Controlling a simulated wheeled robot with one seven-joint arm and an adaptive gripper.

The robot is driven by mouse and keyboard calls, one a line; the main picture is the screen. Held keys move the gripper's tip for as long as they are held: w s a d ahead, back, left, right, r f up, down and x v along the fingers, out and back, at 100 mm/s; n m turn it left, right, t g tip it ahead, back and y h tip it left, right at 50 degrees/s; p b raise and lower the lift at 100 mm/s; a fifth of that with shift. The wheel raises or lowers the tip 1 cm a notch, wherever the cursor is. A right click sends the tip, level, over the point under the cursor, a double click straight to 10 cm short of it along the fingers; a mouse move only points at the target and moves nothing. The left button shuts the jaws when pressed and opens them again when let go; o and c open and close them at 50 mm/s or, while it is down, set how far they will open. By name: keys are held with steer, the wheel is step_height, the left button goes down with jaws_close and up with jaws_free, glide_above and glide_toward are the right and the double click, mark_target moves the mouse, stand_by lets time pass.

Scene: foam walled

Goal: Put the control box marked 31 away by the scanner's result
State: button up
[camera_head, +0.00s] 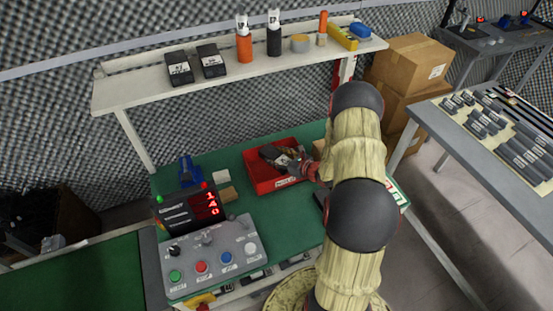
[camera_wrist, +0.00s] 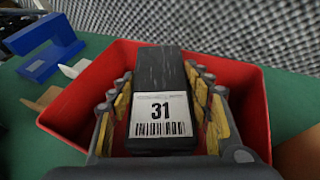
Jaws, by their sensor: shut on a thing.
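The black control box marked 31 (camera_wrist: 160,70) fills the middle of the wrist view, its white label facing the camera. My gripper (camera_wrist: 160,98) is shut on it, with yellow-padded fingers at both sides. Box and fingers are over or inside the red bin (camera_wrist: 240,85); I cannot tell whether the box touches the bin's floor. In the head view my gripper (camera_head: 297,165) is at the red bin (camera_head: 262,186), and the held box is partly hidden there. A display unit (camera_head: 188,209) shows red digits 1, 4, 0, with a green and a red lamp on top.
A grey button panel (camera_head: 212,258) stands in front of the display. A blue clamp-like object (camera_head: 187,170) is left of the bin. The shelf (camera_head: 130,92) above holds two black boxes (camera_head: 195,65), bottles and tools. Cartons (camera_head: 410,62) and a parts table (camera_head: 505,165) are at right.

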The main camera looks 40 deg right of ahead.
steer(key=shift+r, duration=0.2)
steer(key=shift+f+b, duration=0.3)
steer(key=shift+f, duration=0.05)
steer(key=shift+f, duration=0.3)
steer(key=o, duration=1.6)
